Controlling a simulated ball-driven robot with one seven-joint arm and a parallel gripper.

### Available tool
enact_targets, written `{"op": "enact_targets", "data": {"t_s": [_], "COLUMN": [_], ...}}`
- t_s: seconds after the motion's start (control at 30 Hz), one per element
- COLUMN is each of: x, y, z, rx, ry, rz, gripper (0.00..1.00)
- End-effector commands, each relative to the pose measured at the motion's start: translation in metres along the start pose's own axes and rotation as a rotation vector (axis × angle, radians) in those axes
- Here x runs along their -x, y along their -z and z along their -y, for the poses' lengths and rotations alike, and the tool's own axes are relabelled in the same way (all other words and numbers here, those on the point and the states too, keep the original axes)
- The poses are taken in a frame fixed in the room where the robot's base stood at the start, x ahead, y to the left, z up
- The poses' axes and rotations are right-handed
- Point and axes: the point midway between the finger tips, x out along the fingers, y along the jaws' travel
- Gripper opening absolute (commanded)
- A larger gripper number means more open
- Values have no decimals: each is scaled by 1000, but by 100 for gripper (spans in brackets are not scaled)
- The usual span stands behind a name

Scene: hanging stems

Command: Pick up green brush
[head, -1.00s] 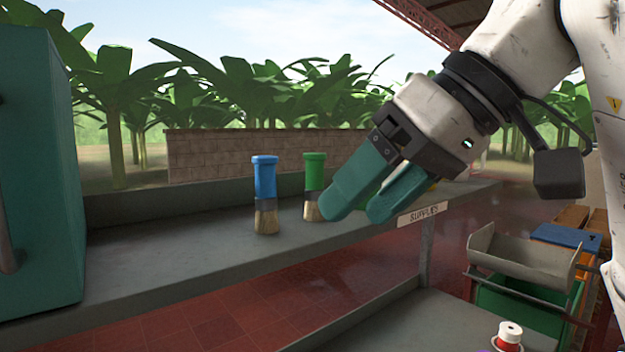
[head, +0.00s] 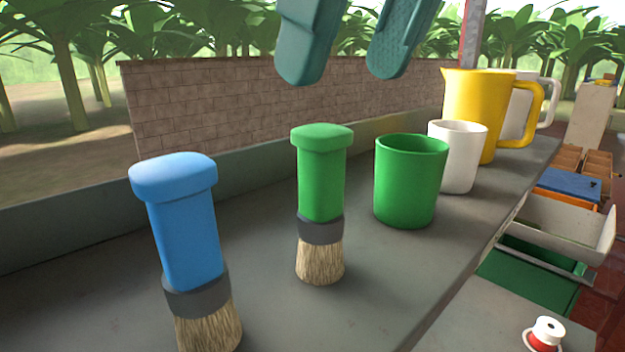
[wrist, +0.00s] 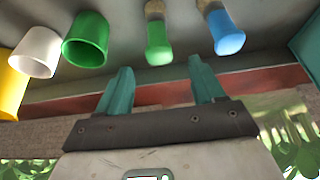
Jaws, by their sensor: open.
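The green brush (head: 321,180) stands upright on its bristles on the grey shelf, handle up, in the middle of the head view. It also shows in the wrist view (wrist: 158,38), beyond the fingertips and between their lines. My gripper (head: 352,75) is open and empty, its two teal fingers apart at the top of the head view. In the wrist view my gripper (wrist: 162,78) has clear space between its fingers. The fingertips are above the brush's top and touch nothing that I can see.
A blue brush (head: 187,235) stands left of the green one. To the right are a green cup (head: 408,185), a white cup (head: 459,160) and a yellow pitcher (head: 478,105), with a white pitcher (head: 530,100) behind. A brick wall (head: 200,100) runs behind the shelf (head: 90,290).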

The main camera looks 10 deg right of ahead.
Motion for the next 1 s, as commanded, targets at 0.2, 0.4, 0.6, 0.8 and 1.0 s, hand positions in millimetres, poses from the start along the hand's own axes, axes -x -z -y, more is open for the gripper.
{"op": "enact_targets", "data": {"t_s": [0.2,0.4,0.6,0.8,1.0], "x": [-32,-49,-68,-96,-103], "y": [0,0,0,-1,-1], "z": [0,0,-2,-2,-2], "rx": [0,0,-1,0,0], "ry": [0,1,2,1,1], "rz": [3,1,3,2,-1], "gripper": [68,68,68,68,68]}}
